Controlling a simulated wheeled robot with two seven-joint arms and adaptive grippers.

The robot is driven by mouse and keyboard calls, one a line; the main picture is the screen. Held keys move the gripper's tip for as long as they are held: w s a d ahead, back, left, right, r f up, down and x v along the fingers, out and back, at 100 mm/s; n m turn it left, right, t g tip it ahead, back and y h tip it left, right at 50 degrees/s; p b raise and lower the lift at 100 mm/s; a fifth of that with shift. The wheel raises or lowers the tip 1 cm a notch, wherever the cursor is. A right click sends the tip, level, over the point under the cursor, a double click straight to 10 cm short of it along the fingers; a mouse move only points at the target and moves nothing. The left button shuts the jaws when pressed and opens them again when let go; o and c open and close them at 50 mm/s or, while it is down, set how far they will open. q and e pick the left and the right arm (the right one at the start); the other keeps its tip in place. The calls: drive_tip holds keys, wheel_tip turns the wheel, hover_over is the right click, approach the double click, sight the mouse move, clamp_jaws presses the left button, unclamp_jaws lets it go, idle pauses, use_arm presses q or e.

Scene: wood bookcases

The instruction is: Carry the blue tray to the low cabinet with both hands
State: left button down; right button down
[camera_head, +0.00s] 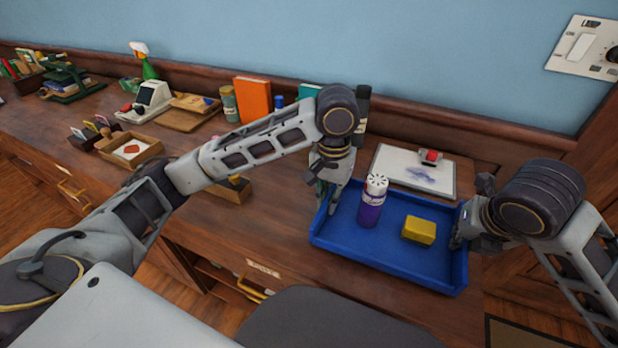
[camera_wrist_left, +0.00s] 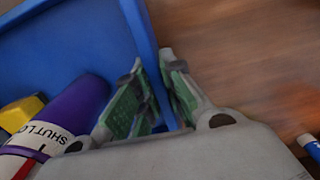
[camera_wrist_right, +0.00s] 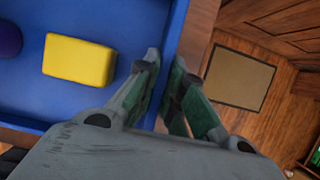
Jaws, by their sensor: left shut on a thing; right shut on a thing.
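The blue tray (camera_head: 385,262) is on or just above the right part of the wooden desk; I cannot tell if it touches. A purple bottle (camera_head: 371,205) with a white cap stands in it, and a yellow block (camera_head: 418,230) lies to its right. My left gripper (camera_head: 328,205) is shut on the tray's left wall, which shows between the fingers in the left wrist view (camera_wrist_left: 158,95). My right gripper (camera_head: 462,228) is shut on the tray's right wall, seen in the right wrist view (camera_wrist_right: 172,75). The low cabinet cannot be made out for certain.
A clipboard (camera_head: 400,172) with a red-topped item lies behind the tray. A dark bottle (camera_head: 362,110), an orange book (camera_head: 253,101) and a wooden box (camera_head: 128,149) stand farther left on the desk (camera_head: 250,225). Floor shows beyond the desk's right end.

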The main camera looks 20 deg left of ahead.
use_arm(q)
drive_tip(key=shift+a+f+b, duration=0.1)
drive_tip(key=shift+f+b, duration=0.55)
drive_tip(key=shift+f, duration=0.05)
use_arm(e)
drive_tip(key=shift+d+f, duration=0.15)
drive_tip(key=shift+f, duration=0.5)
use_arm(q)
drive_tip(key=c, duration=1.5)
unclamp_jaws()
use_arm(e)
drive_tip(key=c, duration=1.5)
unclamp_jaws()
use_arm(q)
drive_tip(key=shift+r, duration=0.15)
drive_tip(key=shift+r, duration=5.8)
use_arm(e)
drive_tip(key=shift+r, duration=0.15)
drive_tip(key=shift+v, duration=5.6)
drive_tip(key=shift+s+r, duration=0.15)
drive_tip(key=shift+s, duration=0.05)
